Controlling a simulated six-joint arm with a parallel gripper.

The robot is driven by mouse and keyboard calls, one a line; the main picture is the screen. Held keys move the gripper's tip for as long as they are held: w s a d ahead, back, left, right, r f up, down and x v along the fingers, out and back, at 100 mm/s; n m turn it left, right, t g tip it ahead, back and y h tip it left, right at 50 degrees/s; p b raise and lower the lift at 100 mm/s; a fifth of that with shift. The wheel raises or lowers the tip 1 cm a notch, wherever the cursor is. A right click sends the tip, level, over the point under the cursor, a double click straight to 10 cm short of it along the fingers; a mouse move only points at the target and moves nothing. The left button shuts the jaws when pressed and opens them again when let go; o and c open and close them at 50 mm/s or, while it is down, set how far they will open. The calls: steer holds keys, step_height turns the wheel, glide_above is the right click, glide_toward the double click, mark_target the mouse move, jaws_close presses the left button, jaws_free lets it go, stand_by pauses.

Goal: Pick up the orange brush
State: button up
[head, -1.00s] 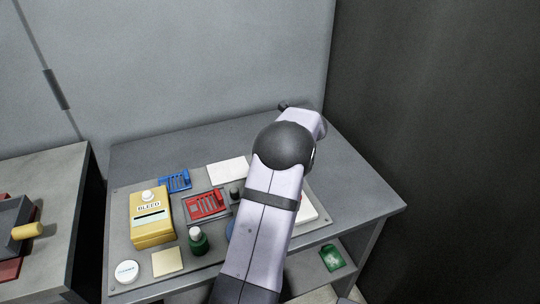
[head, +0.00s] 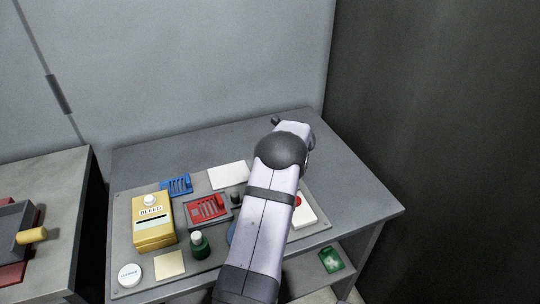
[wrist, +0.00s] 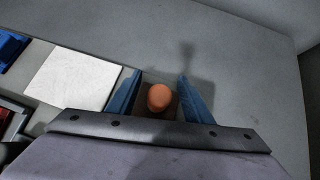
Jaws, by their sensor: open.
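The orange brush (wrist: 159,97) shows in the wrist view as a rounded orange end. It lies between the two blue fingers of my gripper (wrist: 160,98), with a gap on each side. The rest of the brush is hidden behind my gripper's body or below the end. My gripper is open. In the head view my arm hides the brush and the fingers. I cannot tell how far the fingertips are from the table.
On the grey table (head: 350,180) lie a white sheet (head: 229,174), a blue rack (head: 177,184), a red rack (head: 208,209), a yellow box (head: 153,222), a green bottle (head: 199,246) and a white box with a red button (head: 304,214). The table's right part is clear.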

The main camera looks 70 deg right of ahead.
steer(key=shift+w+d+f, duration=0.3)
steer(key=shift+w+f, duration=0.15)
steer(key=shift+f, duration=0.05)
steer(key=c, duration=1.2)
steer(key=shift+o, duration=0.2)
step_height(320, 180, up, 10)
